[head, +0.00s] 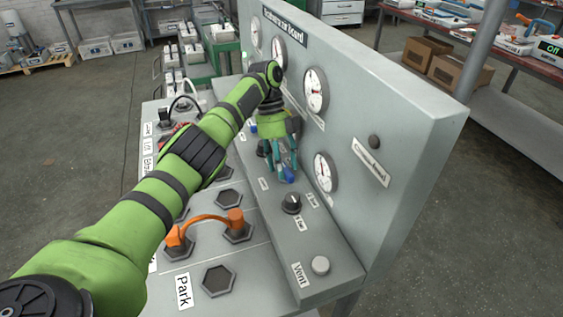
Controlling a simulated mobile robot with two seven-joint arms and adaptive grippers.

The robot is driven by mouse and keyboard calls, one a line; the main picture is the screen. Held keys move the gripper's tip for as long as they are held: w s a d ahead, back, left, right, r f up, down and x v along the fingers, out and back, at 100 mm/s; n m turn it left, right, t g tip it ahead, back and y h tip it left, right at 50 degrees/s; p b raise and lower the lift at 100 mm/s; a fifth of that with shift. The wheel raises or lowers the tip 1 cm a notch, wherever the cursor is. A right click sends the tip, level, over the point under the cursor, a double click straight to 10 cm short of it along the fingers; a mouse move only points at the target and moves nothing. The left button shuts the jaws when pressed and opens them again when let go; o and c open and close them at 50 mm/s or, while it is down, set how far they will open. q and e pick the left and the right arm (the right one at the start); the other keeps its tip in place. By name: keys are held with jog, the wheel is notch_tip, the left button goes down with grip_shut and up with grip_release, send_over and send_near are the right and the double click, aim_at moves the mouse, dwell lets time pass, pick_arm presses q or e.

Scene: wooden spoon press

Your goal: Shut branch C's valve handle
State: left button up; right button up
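A grey control board stands upright with a sloped panel (325,270) at its foot. My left arm reaches across the panel from the lower left. My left gripper (284,172) points down at the row of controls under the gauges. A blue part (287,177) shows at its fingertips; I cannot tell whether it is a valve handle or how the fingers meet it. Another small blue part (254,128) shows farther along the row, partly behind my arm. The branch labels are too small or hidden to read, so I cannot tell which handle is branch C's. My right gripper is not in view.
A black knob (291,203) and a pale Vent button (320,265) lie nearer than the gripper. An orange hose link (208,219) arches between two sockets beside my arm. Gauges (325,172) stick out of the upright board close to the gripper. An empty Park socket (219,280) is in front.

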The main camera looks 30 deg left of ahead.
pick_arm(q)
jog(key=shift+r, duration=0.15)
jog(key=shift+r, duration=0.2)
notch_tip(320, 180, up, 10)
jog(key=shift+f, duration=0.25)
dwell(0.4)
